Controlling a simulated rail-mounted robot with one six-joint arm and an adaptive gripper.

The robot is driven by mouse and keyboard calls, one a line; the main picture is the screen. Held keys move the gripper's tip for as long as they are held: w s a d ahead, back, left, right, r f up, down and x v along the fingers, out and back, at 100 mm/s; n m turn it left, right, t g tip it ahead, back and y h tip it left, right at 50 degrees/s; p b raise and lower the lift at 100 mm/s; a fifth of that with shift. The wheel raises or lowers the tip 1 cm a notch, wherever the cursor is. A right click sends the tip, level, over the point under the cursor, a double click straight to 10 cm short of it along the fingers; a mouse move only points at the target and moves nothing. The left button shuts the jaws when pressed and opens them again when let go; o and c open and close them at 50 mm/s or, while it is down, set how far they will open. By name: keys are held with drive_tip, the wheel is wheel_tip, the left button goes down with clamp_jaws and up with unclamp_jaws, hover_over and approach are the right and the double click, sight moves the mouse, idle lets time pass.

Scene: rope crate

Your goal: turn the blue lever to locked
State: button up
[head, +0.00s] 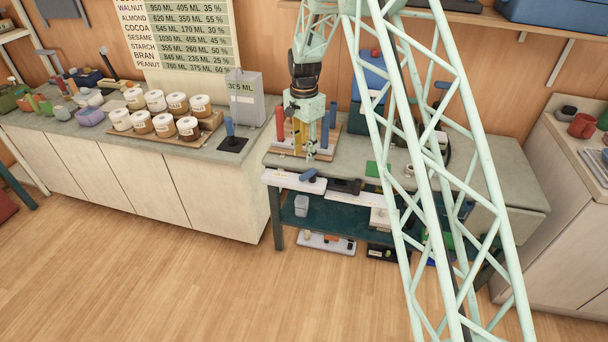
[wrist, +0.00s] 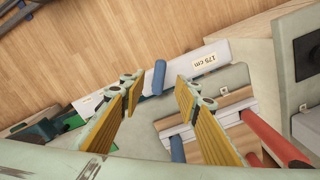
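A short blue lever (head: 308,174) stands on a white panel (head: 286,181) at the front edge of the grey-topped bench. In the wrist view the blue lever (wrist: 158,77) shows between and beyond my fingertips, apart from them, and the white panel (wrist: 237,52) bears a "175 cm" label. A second blue handle (head: 229,126) rises from a black plate on the counter to the left. I cannot tell which one the task means. My gripper (head: 305,150) hangs above the bench near a wooden board. In the wrist view my gripper (wrist: 157,90) is open, with its yellow fingers apart and nothing between them.
The wooden board (wrist: 208,150) carries red and blue upright bars close to my fingers; a red bar (head: 280,124) stands left of my gripper. A grey box (head: 246,98) and several jars (head: 155,99) stand on the left counter. The floor in front (head: 200,290) is clear.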

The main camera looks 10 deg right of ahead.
sight(304, 175)
wheel_tip(304, 175, down, 11)
drive_tip(key=shift+r+b, duration=0.2)
drive_tip(key=shift+b, duration=0.75)
drive_tip(key=shift+c, duration=0.4)
clamp_jaws()
